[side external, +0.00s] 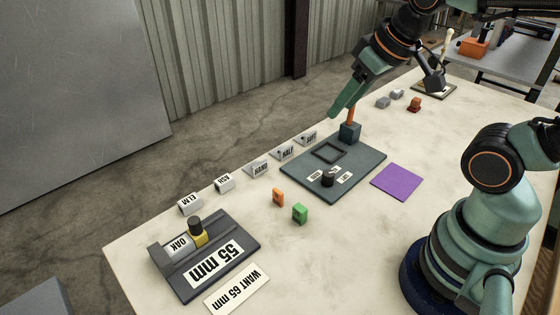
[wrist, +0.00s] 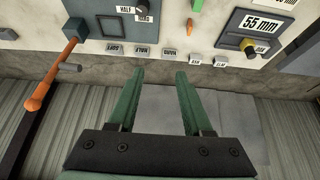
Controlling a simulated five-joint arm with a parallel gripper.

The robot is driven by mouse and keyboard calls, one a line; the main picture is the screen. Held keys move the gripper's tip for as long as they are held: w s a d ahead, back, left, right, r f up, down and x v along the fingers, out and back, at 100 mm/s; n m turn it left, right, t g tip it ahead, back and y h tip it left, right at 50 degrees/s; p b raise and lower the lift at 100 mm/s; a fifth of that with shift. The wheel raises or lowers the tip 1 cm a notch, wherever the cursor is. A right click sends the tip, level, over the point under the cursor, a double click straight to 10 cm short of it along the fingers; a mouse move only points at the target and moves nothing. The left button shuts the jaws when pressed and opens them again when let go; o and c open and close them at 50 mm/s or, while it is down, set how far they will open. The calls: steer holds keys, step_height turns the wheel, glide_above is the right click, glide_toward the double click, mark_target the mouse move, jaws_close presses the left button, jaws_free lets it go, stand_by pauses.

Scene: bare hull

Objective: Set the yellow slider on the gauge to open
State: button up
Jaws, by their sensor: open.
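The dark gauge (side external: 222,268) lies at the near left of the table and reads 55 mm; it also shows at the upper right of the wrist view (wrist: 236,21). Its yellow slider (side external: 200,238) has a black knob on top and stands beside a pale block marked OAK (side external: 178,246), seemingly against it. The slider also shows in the wrist view (wrist: 248,45). My gripper (wrist: 158,73) is open, with nothing between its fingers. In the side view my gripper (side external: 336,110) hangs above the table's back edge, far from the gauge.
An orange lever (side external: 351,116) rises from a dark panel (side external: 318,183) near my gripper. Blocks marked ELM (side external: 189,203) and ASH (side external: 224,184) line the back edge. A WANT 65 mm card (side external: 237,289), orange block (side external: 278,197), green block (side external: 300,214) and purple square (side external: 397,181) lie around.

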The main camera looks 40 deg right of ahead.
steer(key=shift+o, duration=1)
steer(key=m+g, duration=0.2)
steer(key=g, duration=0.4)
glide_above(193, 220)
step_height(193, 220, down, 7)
step_height(193, 220, down, 12)
jaws_close()
